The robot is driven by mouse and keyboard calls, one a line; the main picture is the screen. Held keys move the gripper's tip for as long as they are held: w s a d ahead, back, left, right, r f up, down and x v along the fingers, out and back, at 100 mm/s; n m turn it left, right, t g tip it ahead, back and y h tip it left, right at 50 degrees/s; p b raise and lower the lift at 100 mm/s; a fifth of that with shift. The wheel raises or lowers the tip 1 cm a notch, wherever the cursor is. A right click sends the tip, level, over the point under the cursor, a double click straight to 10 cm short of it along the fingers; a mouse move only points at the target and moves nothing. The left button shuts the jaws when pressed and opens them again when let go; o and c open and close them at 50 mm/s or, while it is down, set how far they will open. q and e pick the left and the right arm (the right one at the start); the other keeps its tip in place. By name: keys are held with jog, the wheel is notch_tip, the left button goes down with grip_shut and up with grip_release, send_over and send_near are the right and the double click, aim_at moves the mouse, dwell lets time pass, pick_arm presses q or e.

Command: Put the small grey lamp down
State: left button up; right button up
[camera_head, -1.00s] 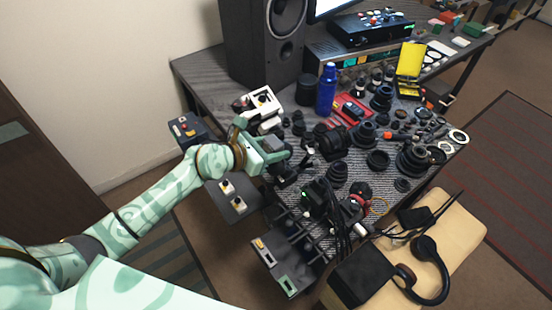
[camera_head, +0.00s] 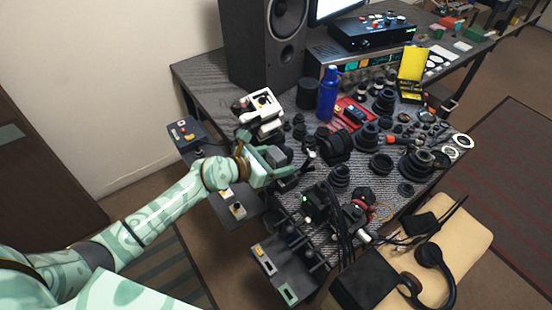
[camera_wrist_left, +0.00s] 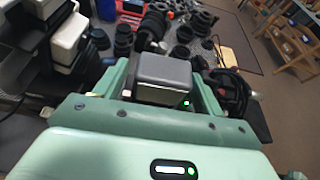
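The small grey lamp (camera_wrist_left: 163,77) is a boxy grey block between the two fingers of my left gripper (camera_wrist_left: 165,88) in the left wrist view. The fingers lie close along both its sides, and the gripper appears shut on it. In the head view my left gripper (camera_head: 283,168) is over the left part of the cluttered table, with part of the grey lamp (camera_head: 279,154) showing between the pale green fingers. The lamp's underside is hidden, so I cannot tell whether it touches anything below. My right gripper is in neither view.
A white and black device (camera_head: 262,105) stands behind my left gripper. A black camera body (camera_head: 333,146) and several lenses crowd the table to its right. Dark cables (camera_head: 338,215) and a metal rack (camera_head: 285,262) are in front. A blue bottle (camera_head: 327,95) stands farther back.

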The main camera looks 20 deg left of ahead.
pick_arm(q)
jog(key=shift+r, duration=0.15)
jog(key=p+v, duration=0.3)
jog(key=v, duration=0.8)
jog(key=s+a+f+n+y, duration=0.2)
jog(key=s+a+f+n, duration=0.15)
jog(key=f+n, duration=0.45)
jog(key=s+a+f+n+y, duration=0.2)
jog(key=s+f+n, duration=0.2)
jog(key=f+n, duration=0.45)
jog(key=s+a+f+n+y, duration=0.2)
jog(key=s+a+f+n, duration=0.1)
jog(key=f+n, duration=0.55)
jog(key=s+d+f+n+g, duration=0.1)
jog(key=s+f+n+g, duration=0.2)
jog(key=s, duration=0.7)
jog(key=s+d+f+n+g+y, duration=0.1)
jog(key=s+d+f+n+g, duration=0.1)
jog(key=s+f+n, duration=0.5)
jog(key=s+d+f+n+g+y, duration=0.1)
jog(key=s+f+n+g, duration=0.3)
jog(key=s, duration=1.1)
jog(key=shift+d+f+n+g, duration=0.3)
jog(key=shift+f+n, duration=0.2)
jog(key=shift+f, duration=0.35)
